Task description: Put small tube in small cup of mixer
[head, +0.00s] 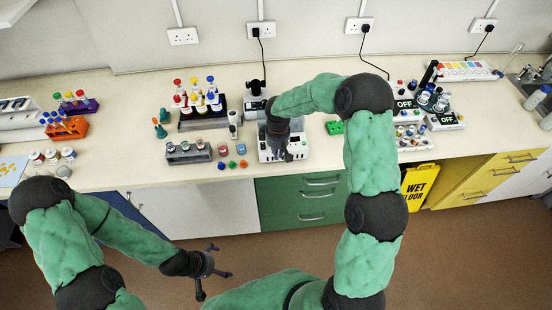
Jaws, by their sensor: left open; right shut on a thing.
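My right gripper (281,151) points down over a white bench device (297,143) at the middle of the counter's front. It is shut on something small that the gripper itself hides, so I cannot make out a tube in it. My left gripper (213,272) is open and empty, low in front of the counter and over the floor. Two units with OFF labels, one behind (405,103) and one in front (447,121), stand at the right. I cannot tell for certain which device is the mixer, and no small cup shows clearly.
A grey tube rack (188,157) stands left of the white device, with loose coloured caps (232,165) beside it. A dark bottle rack (190,124) is behind. An orange rack (66,128) is far left. A green block (334,127) lies right of the device.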

